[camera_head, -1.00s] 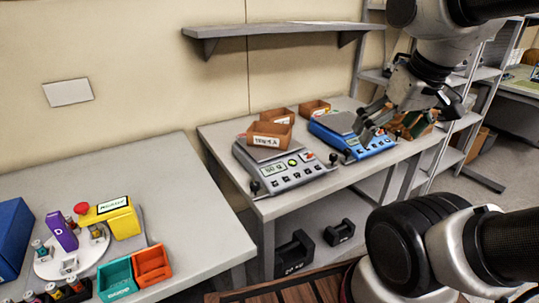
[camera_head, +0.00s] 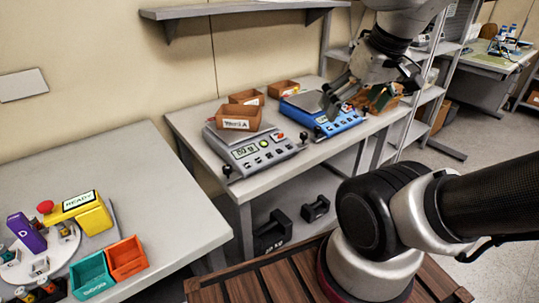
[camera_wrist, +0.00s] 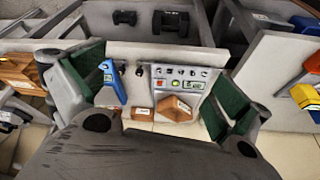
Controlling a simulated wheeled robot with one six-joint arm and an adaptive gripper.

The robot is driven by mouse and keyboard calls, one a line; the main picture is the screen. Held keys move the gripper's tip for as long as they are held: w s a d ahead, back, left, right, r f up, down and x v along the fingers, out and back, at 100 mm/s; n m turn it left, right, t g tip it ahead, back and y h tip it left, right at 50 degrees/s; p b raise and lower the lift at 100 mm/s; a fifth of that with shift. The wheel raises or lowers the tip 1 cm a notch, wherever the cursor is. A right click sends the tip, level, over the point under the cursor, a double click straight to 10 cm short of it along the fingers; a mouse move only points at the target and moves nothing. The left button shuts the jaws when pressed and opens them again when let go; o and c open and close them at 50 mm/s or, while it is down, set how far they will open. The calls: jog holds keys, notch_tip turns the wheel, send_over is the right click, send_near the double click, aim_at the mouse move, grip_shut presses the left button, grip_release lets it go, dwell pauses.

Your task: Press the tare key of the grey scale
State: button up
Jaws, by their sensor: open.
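The grey scale (camera_head: 262,150) stands on the middle table, with a lit green display and several keys on its sloped front panel. A brown box (camera_head: 240,117) with a label sits on its pan. In the wrist view the scale's panel (camera_wrist: 180,77) shows between my fingers. I cannot tell which key is tare. My gripper (camera_head: 333,100) is up and to the right of the grey scale, in front of or above the blue scale (camera_head: 345,122). In the wrist view my gripper (camera_wrist: 158,90) has its green-padded fingers wide apart, with nothing between them.
Brown boxes (camera_head: 283,89) stand behind the scales. A wall shelf (camera_head: 240,11) hangs above. Black weights (camera_head: 272,231) lie on the lower shelf. The left table holds a yellow device (camera_head: 95,217) and teal (camera_head: 91,275) and orange (camera_head: 127,258) bins.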

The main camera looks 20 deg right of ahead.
grip_shut()
dwell(0.3)
dwell(1.2)
